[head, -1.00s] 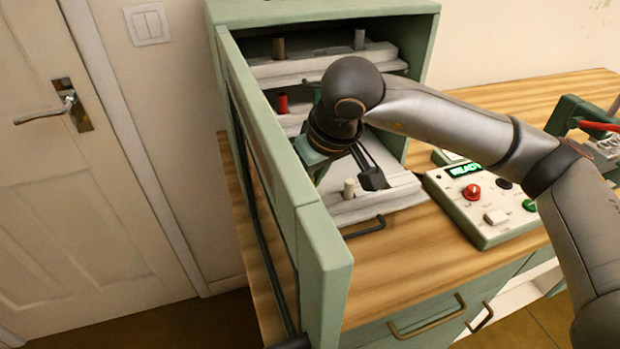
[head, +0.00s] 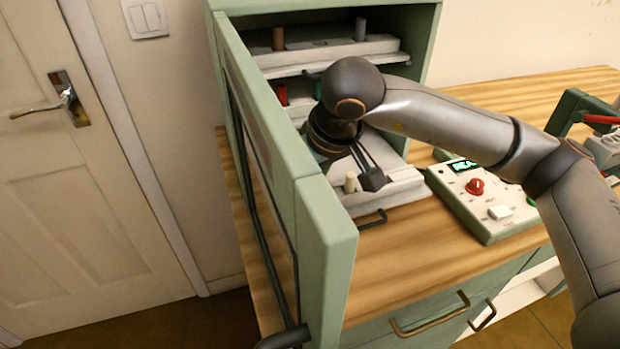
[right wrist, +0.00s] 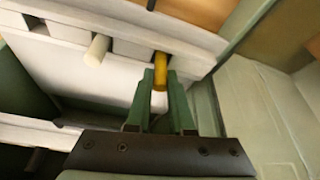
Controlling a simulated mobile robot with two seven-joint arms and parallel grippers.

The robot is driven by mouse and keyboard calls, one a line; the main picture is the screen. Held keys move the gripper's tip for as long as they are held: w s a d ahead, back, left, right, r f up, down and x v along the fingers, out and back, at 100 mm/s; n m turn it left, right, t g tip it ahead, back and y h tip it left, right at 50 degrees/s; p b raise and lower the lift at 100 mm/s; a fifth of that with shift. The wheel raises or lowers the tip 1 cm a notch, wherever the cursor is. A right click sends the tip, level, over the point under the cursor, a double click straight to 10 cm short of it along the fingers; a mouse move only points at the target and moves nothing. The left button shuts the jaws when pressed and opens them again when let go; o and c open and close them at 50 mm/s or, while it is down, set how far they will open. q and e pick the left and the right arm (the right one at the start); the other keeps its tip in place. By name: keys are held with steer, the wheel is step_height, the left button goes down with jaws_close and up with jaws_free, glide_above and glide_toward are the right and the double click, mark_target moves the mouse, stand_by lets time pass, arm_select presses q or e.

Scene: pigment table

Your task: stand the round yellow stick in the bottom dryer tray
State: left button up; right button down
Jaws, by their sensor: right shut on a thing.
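The round yellow stick (right wrist: 160,72) shows in the right wrist view between the green fingers of my right gripper (right wrist: 160,96), which is shut on it. Its far end overlaps a dark slot in the bottom dryer tray (right wrist: 60,30); I cannot tell whether it is seated. In the head view my right gripper (head: 371,176) is over the pulled-out bottom tray (head: 398,190), and the yellow stick is hidden. A cream stick (head: 350,182) stands in that tray left of the gripper; it also shows in the right wrist view (right wrist: 97,50). My left gripper is not in view.
The green dryer door (head: 320,225) stands open close on the left. Upper trays (head: 345,52) hold a brown stick (head: 278,39), a grey one (head: 360,29) and a red one (head: 282,95). A control panel (head: 480,215) stands right of the tray.

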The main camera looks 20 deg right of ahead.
stand_by(0.3)
steer(key=shift+f, duration=0.1)
steer(key=shift+f+b, duration=0.15)
steer(key=shift+b, duration=0.25)
steer(key=c, duration=0.7)
jaws_free()
steer(key=shift+r+p, duration=2.4)
steer(key=shift+r, duration=1.65)
